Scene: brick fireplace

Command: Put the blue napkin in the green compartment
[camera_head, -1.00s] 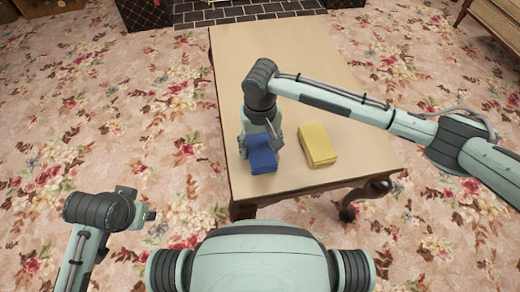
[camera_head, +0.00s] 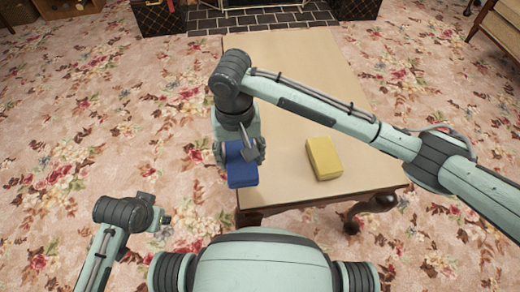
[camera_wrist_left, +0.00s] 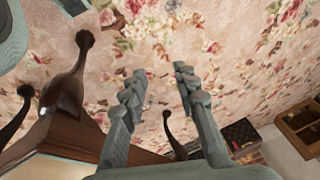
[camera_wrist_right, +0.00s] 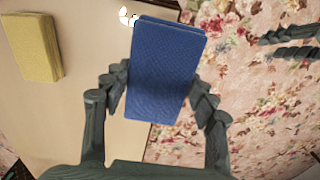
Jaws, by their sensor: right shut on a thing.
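The blue napkin (camera_head: 242,167) is a folded block held in my right gripper (camera_head: 240,155) at the left edge of the table in the head view. In the right wrist view the blue napkin (camera_wrist_right: 163,70) sits between the two fingers of the right gripper (camera_wrist_right: 160,95), which is shut on it. My left gripper (camera_head: 165,217) is out over the floor, left of the table. In the left wrist view the left gripper's fingers (camera_wrist_left: 160,82) are apart with nothing between them. No green compartment shows in any view.
A yellow folded block (camera_head: 324,158) lies on the wooden table (camera_head: 300,80), right of the blue napkin; it also shows in the right wrist view (camera_wrist_right: 35,47). The table's far part is clear. Flowered carpet surrounds it. A patterned box (camera_head: 160,17) stands by the brick hearth (camera_head: 255,20).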

